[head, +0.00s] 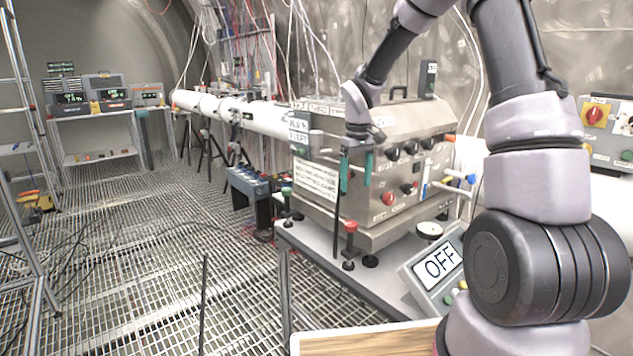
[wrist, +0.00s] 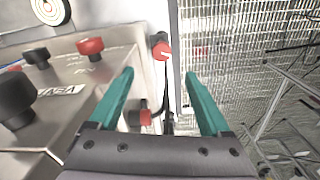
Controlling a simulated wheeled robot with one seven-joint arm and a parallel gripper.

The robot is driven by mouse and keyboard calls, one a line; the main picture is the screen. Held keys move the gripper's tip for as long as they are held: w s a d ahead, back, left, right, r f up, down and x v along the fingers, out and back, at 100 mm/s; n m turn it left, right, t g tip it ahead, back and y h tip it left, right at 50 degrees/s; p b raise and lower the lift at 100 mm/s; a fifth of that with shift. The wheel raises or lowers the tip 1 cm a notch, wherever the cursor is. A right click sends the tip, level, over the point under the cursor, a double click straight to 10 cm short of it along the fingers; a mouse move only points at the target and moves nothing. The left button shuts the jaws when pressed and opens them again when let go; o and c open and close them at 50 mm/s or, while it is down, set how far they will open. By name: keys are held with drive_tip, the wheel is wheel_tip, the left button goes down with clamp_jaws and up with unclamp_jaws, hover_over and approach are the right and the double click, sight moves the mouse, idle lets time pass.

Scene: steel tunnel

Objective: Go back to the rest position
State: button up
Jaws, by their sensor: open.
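My gripper (head: 357,172) is in front of the steel control box (head: 395,165) in the head view, its two green fingers pointing down and apart. In the wrist view my gripper (wrist: 160,92) is open, with nothing between the fingertips. Beyond the fingers the wrist view shows a red-topped knob (wrist: 161,50), the table edge and the floor grating. Black knobs (wrist: 15,98) and a red knob (wrist: 90,46) on the box lie to the left of the fingers.
An "OFF" sign box (head: 440,265) and a red-topped post (head: 350,240) stand on the table (head: 320,257). A white pipe (head: 255,115) runs to the left of the box. The grating floor (head: 150,250) is open at left, with cables and a ladder frame (head: 20,130).

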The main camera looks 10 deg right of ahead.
drive_tip(key=s+d+r+m+t, duration=0.35)
drive_tip(key=s+r, duration=0.65)
drive_tip(key=r, duration=0.5)
drive_tip(key=s+d+r+m+t+y, duration=0.1)
drive_tip(key=s+r+m, duration=0.1)
drive_tip(key=s, duration=0.6)
drive_tip(key=s+d+r+m+t+y, duration=0.1)
drive_tip(key=s+r+m+t, duration=0.1)
drive_tip(key=s+r, duration=0.3)
drive_tip(key=s+m, duration=0.1)
drive_tip(key=s, duration=0.1)
drive_tip(key=shift+s, duration=0.4)
